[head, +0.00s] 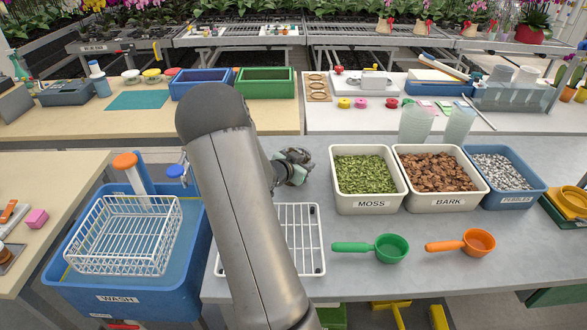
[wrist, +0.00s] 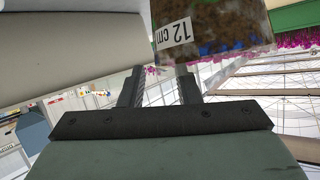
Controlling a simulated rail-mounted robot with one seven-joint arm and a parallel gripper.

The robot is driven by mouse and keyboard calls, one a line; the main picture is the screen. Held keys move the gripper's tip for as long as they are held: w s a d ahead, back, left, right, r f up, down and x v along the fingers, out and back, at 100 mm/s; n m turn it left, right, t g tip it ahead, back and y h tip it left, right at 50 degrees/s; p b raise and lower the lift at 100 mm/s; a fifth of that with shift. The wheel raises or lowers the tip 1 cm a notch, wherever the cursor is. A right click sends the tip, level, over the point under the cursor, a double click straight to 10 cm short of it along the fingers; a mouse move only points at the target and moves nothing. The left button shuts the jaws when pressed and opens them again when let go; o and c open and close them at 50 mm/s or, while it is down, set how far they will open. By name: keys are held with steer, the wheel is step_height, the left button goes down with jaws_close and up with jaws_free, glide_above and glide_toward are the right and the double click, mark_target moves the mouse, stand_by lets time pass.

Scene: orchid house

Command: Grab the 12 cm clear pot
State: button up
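Two groups of clear pots, a left one (head: 415,126) and a right one (head: 459,126), stand at the back of the grey bench in the head view. Their size labels are too small to read there. In the wrist view, a clear pot (wrist: 215,28) with a white "12 cm" label shows at the upper right, past my fingertips. Brown and blue patches show in or through it. My gripper (head: 306,165) is left of the pots in the head view, clear of them. In the wrist view its fingers (wrist: 158,82) are apart with nothing between them.
The moss bin (head: 368,205), bark bin (head: 440,198) and pebbles bin (head: 515,200) stand in front of the pots. A white wire rack (head: 311,240), green scoop (head: 389,248) and orange scoop (head: 478,243) lie nearer. A blue wash tub (head: 130,292) is left.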

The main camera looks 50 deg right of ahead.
jaws_close()
steer(key=shift+r, duration=0.1)
